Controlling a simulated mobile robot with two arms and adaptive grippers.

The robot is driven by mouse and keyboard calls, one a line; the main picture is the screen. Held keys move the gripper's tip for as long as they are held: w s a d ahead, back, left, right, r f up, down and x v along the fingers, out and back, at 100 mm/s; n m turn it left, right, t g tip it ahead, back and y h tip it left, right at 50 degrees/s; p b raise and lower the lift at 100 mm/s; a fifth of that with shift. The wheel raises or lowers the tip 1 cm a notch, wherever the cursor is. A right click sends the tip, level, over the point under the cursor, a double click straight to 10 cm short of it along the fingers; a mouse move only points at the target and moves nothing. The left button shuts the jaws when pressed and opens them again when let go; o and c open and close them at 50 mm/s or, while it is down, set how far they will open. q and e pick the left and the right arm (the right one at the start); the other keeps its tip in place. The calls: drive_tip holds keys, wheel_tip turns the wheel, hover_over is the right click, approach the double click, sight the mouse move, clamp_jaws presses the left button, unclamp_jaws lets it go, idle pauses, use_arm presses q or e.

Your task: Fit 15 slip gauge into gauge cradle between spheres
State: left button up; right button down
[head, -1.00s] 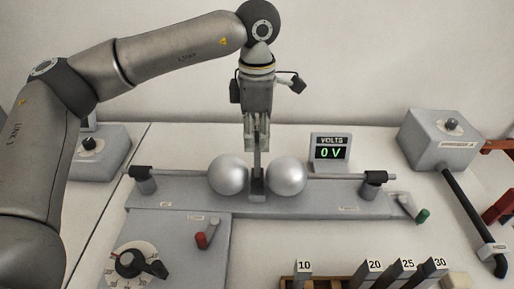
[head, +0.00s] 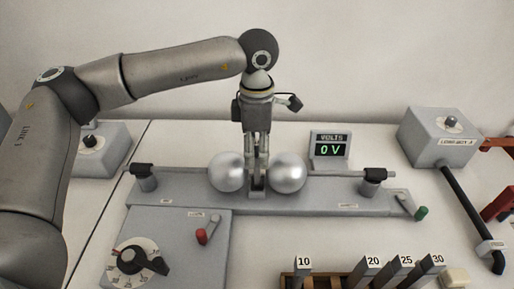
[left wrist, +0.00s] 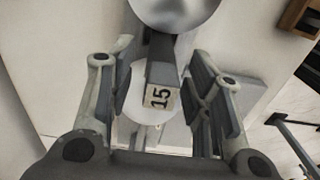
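The 15 slip gauge (head: 258,158) stands upright between the two silver spheres, the left sphere (head: 227,173) and the right sphere (head: 288,173). Its lower end is at the gauge cradle (head: 257,187); how deep it sits is hard to tell. My left gripper (head: 257,160) points down around the gauge. In the left wrist view the gauge's "15" label (left wrist: 160,97) lies between the fingers of my left gripper (left wrist: 165,100), with a gap on each side, so the gripper is open. My right gripper is not in view.
A rack (head: 287,281) at the front holds gauges marked 10, 20, 25 and 30. The voltmeter (head: 331,149) behind reads 0 V. A red-handled crank (head: 205,232) and a dial (head: 131,262) are front left; a green handle (head: 421,213) is at right.

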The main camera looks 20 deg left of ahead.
use_arm(q)
drive_tip(key=shift+r, duration=0.15)
drive_tip(key=shift+r+p, duration=0.2)
drive_tip(key=shift+p, duration=0.15)
wheel_tip(320, 180, up, 11)
drive_tip(key=shift+f+b, duration=0.2)
drive_tip(key=shift+b, duration=0.85)
drive_tip(key=shift+r, duration=0.55)
